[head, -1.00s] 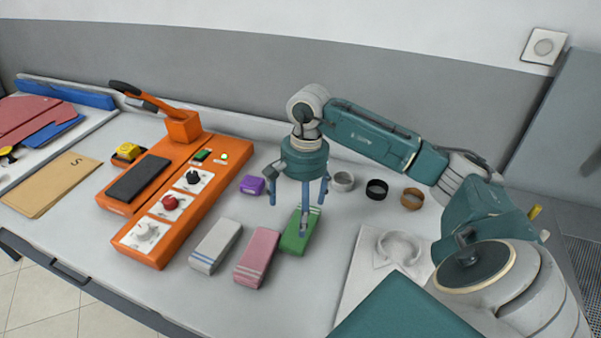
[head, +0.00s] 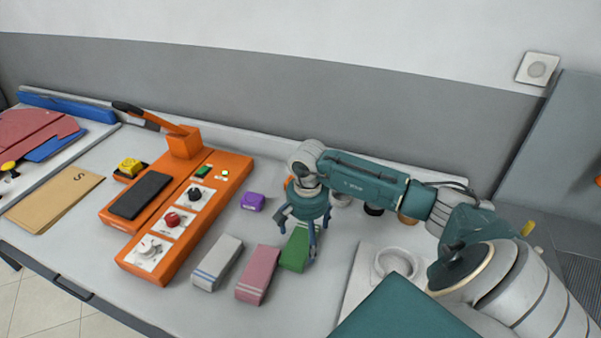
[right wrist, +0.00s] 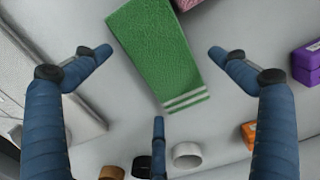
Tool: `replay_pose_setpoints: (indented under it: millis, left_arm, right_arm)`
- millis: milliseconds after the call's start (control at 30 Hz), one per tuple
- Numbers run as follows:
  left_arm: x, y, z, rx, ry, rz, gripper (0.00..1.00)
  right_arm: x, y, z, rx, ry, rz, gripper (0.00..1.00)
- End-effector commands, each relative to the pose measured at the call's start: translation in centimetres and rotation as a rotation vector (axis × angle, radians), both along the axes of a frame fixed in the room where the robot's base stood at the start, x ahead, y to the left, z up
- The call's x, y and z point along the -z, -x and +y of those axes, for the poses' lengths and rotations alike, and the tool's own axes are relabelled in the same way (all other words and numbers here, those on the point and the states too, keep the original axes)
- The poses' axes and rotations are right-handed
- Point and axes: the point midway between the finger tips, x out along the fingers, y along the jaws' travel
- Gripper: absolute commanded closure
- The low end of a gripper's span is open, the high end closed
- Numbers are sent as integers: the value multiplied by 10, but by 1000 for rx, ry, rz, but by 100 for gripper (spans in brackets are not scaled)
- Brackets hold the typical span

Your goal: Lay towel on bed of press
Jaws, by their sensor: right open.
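A green towel (head: 297,252) lies on the table, and the right gripper partly covers it in the head view. In the right wrist view the green towel (right wrist: 160,45), with pale stripes at one end, lies below and between the fingers. My right gripper (head: 302,240) is open and empty, close above this towel. A pink towel (head: 258,274) and a white towel with blue stripes (head: 217,262) lie to its left. The orange press (head: 185,215) stands further left, its lever raised and its dark rectangular bed pad (head: 140,195) bare. My left gripper is not in view.
A purple block (head: 252,201) lies between press and gripper. A dark ring (head: 373,209) and a white ring (head: 398,262) are near my right arm. A tan envelope (head: 55,199) lies left of the press. The table in front of the towels is clear.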

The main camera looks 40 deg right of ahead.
Motion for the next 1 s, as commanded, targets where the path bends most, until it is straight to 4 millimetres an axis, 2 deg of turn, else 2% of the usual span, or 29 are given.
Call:
replay_pose_setpoints:
  millis: [100, 300, 500, 567, 633, 667, 1000]
  left_arm:
    - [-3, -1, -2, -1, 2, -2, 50]
    - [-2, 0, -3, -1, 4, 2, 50]
    - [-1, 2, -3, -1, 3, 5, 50]
    - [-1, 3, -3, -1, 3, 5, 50]
    - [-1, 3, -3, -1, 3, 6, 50]
    - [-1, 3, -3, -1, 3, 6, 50]
    - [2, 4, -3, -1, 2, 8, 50]
  right_arm:
    - [7, 0, 0, 1, 1, 0, 3]
    - [7, 0, 0, 0, 1, 0, 3]
    - [7, 0, 0, 0, 1, 0, 43]
    - [7, 0, 0, 0, 1, 0, 52]
    - [7, 0, 0, 0, 1, 0, 52]
    - [7, 0, 0, 0, 1, 0, 56]
    - [0, -1, 0, -1, 0, -3, 57]
